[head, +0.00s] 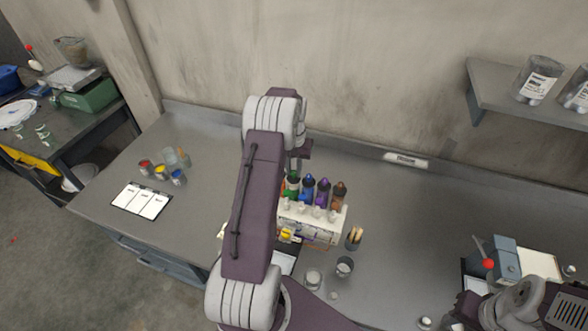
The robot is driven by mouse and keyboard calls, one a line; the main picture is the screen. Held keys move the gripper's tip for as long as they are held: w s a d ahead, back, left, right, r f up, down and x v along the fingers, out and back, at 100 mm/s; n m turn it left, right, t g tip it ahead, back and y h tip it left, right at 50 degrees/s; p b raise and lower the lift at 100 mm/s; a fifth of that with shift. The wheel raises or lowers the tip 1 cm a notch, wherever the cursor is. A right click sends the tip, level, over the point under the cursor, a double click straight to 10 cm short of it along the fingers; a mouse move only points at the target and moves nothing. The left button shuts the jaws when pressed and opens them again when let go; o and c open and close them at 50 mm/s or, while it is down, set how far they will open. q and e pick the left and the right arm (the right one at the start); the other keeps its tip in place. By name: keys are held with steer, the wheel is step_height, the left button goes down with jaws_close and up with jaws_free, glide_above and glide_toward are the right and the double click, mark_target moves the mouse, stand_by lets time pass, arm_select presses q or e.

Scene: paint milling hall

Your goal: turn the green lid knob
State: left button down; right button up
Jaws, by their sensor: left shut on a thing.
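A green bottle (291,188) stands in a pale rack (318,228) on the grey bench, in a row with blue (307,188), purple (323,192) and brown (339,195) bottles. My left arm reaches over the bench from below and hides the rack's left end. My left gripper (296,168) points down at the top of the green bottle and is shut on its lid knob. The knob and the fingertips are mostly hidden by my arm. Part of my right arm shows at the bottom right; its gripper fingers do not show.
Small paint pots (161,172) and a white card sheet (141,200) lie at the left. Cups (345,266) stand in front of the rack. A grey device with a red knob (488,264) stands at the right. A wall shelf (500,93) holds jars.

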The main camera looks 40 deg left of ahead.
mark_target(293, 171)
arm_select(q)
steer(key=c, duration=1.3)
jaws_free()
steer(key=shift+s, duration=0.1)
steer(key=shift+s+d+r, duration=0.1)
steer(key=shift+r, duration=0.05)
steer(key=shift+r, duration=0.15)
step_height(293, 171, up, 9)
steer(key=shift+f+b, duration=0.2)
steer(key=shift+b, duration=1.05)
steer(key=shift+r, duration=0.1)
